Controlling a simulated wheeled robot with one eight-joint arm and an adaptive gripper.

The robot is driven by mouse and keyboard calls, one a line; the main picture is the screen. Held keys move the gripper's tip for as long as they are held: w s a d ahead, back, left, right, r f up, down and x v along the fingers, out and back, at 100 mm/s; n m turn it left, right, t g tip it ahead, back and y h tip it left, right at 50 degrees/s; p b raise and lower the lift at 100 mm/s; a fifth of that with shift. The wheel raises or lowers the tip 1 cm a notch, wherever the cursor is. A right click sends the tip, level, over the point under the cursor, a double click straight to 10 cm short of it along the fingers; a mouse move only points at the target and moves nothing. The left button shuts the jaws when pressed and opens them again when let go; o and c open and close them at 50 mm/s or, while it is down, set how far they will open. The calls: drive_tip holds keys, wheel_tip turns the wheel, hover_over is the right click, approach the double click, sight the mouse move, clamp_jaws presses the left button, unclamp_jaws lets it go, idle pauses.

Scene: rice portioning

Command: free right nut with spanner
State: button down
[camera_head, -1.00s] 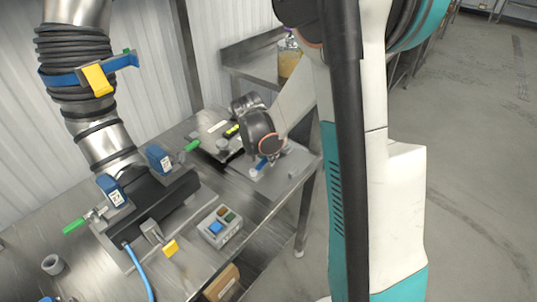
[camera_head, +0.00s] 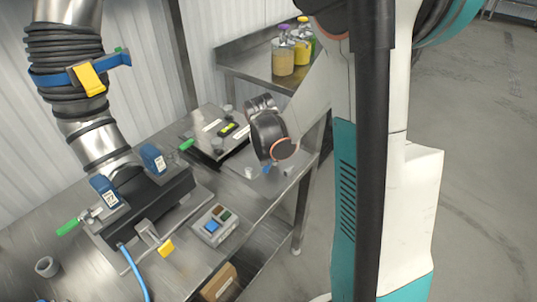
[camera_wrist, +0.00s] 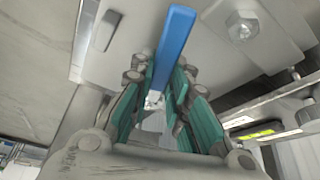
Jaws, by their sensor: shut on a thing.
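My gripper (camera_wrist: 157,88) is shut on the blue handle of the spanner (camera_wrist: 174,40), between its teal finger pads in the wrist view. I cannot tell whether the spanner touches a nut.
A steel table (camera_head: 188,268) carries a button box (camera_head: 214,226), a black clamp block and a large ribbed pipe (camera_head: 68,75) at left. A dark panel with a yellow-green label (camera_head: 228,130) lies behind my wrist. Bottles (camera_head: 284,55) stand on a back shelf. Open floor lies right.

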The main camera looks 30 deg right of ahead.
drive_tip(key=shift+s+d+n, duration=0.2)
drive_tip(key=shift+n, duration=0.1)
drive_tip(key=shift+s+d+n+t+y, duration=0.3)
drive_tip(key=shift+s+d+n, duration=0.3)
drive_tip(key=shift+n, duration=0.3)
drive_tip(key=shift+s+d+n+y+b, duration=0.3)
drive_tip(key=shift+s+d+n, duration=0.15)
drive_tip(key=shift+d+n, duration=0.35)
drive_tip(key=shift+a, duration=0.1)
